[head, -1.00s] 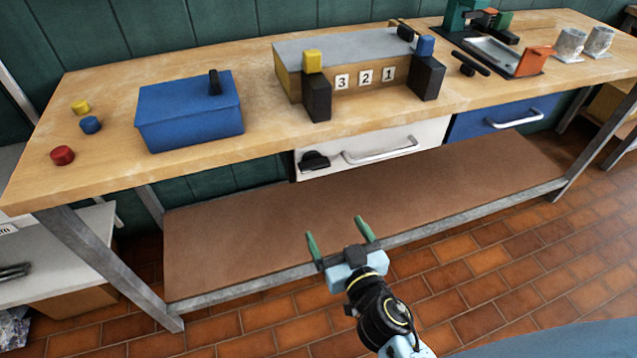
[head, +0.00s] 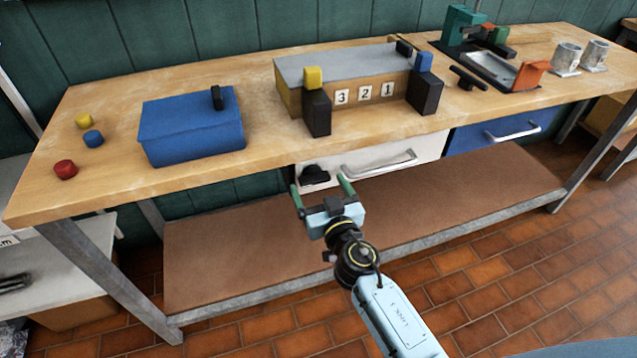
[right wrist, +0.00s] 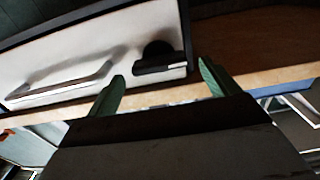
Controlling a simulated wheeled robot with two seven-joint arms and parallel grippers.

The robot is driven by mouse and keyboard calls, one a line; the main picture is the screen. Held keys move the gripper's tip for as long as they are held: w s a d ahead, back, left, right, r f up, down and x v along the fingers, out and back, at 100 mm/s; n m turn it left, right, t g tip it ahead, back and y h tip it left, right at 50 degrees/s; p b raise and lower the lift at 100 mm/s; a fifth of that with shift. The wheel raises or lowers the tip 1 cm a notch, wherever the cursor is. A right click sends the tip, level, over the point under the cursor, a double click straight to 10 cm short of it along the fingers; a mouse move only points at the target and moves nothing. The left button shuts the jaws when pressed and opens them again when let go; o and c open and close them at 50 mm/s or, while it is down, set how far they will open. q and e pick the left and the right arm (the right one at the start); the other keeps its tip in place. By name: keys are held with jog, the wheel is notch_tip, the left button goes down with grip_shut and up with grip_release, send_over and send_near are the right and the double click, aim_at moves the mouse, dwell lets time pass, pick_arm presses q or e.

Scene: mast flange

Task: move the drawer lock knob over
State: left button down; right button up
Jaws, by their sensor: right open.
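The black drawer lock knob (head: 314,175) sits at the left end of the white drawer front (head: 345,165), left of the drawer's metal handle (head: 380,164). In the right wrist view the knob (right wrist: 158,58) shows as a round base with a bar lying roughly along the drawer front. My right gripper (head: 320,187) is open and empty, with its green fingertips just below and in front of the knob. In the right wrist view the knob lies beyond and between the fingertips (right wrist: 160,82), apart from them. My left gripper is not in view.
Above the drawer, the wooden bench (head: 240,178) carries a blue box (head: 195,130) and a grey-topped box with numbers (head: 345,72). A blue drawer (head: 500,131) is to the right. The brown lower shelf (head: 400,215) is bare.

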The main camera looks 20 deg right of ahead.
jog(key=shift+w, duration=0.65)
jog(key=c, duration=1)
